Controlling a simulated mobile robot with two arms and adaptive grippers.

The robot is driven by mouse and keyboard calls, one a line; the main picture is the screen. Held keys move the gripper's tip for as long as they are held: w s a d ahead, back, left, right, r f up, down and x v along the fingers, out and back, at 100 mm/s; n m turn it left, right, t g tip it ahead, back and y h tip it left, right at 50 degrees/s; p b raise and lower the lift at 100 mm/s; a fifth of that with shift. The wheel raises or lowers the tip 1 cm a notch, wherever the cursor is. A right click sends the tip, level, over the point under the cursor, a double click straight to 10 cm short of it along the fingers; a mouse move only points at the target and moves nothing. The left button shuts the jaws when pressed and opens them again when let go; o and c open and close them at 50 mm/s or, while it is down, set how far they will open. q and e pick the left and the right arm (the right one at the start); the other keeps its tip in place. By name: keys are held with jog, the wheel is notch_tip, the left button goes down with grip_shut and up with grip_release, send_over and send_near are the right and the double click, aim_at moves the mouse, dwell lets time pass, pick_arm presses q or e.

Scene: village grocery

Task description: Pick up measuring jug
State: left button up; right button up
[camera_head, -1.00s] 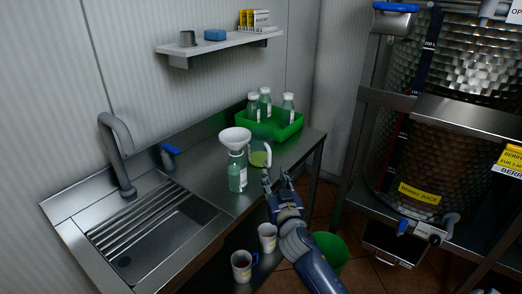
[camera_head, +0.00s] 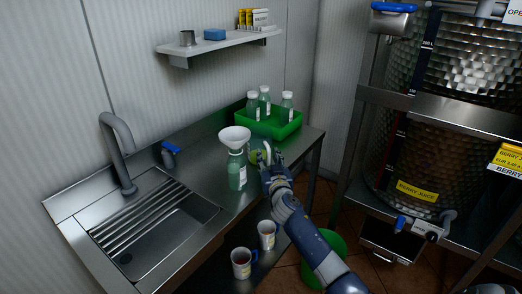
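The measuring jug (camera_head: 256,156), clear with yellow-green contents, stands on the steel counter beside a bottle with a white funnel. Its pale handle faces right. My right gripper (camera_head: 271,157) is at the handle side of the jug, with its fingers apart around or just in front of the handle. I cannot tell whether they touch it. The gripper hides part of the jug's right side. My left gripper is not in view.
The green bottle (camera_head: 237,175) with the white funnel (camera_head: 234,138) stands close left of the jug. A green crate (camera_head: 268,128) with bottles is behind. The sink (camera_head: 160,235) is at left. Two mugs (camera_head: 241,264) (camera_head: 266,235) are on the lower shelf.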

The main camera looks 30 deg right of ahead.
grip_shut()
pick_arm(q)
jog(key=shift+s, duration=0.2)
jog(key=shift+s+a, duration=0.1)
pick_arm(e)
jog(key=shift+r, duration=0.15)
